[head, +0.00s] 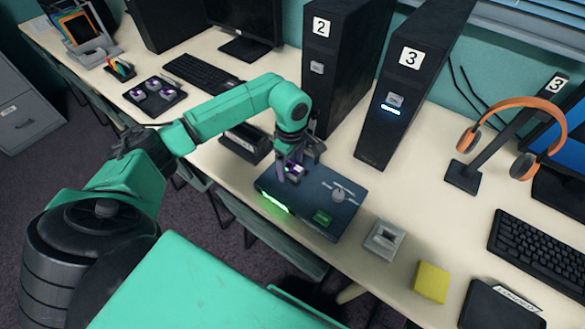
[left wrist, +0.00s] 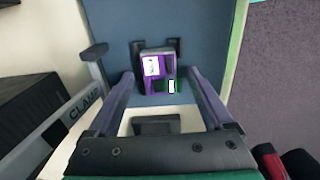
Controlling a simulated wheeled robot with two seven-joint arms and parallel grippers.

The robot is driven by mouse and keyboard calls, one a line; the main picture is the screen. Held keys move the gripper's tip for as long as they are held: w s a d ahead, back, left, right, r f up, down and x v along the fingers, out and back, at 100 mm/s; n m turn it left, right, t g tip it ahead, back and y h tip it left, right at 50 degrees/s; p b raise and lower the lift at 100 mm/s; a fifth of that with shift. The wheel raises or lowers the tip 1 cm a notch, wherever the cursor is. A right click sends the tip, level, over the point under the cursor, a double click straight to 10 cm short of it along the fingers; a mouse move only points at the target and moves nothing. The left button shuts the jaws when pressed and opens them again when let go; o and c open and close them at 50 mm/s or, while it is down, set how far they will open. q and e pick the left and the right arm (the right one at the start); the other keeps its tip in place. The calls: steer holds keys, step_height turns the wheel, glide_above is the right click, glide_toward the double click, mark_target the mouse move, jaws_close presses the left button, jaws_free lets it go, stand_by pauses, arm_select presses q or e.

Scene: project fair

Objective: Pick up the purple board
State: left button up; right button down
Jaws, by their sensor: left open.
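The purple board (left wrist: 160,68) stands in a dark holder on the blue-grey top of a flat test box (left wrist: 205,20), with white and green patches on its face. In the head view, the board (head: 294,168) is partly covered by my left gripper. My left gripper (left wrist: 163,82) is open, its two fingers on either side of the board and apart from it as far as I can see. In the head view, the gripper (head: 293,173) points down over the left part of the box (head: 310,200). My right gripper is not in view.
A tray (head: 154,110) with several purple pieces lies farther left. Black towers (head: 335,70) and (head: 400,100) stand behind the box. A grey block (head: 384,240), a yellow block (head: 431,282) and a headphone stand (head: 490,155) are to the right. A lever (left wrist: 95,62) rises beside the box.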

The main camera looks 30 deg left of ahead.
arm_select(q)
jaws_close()
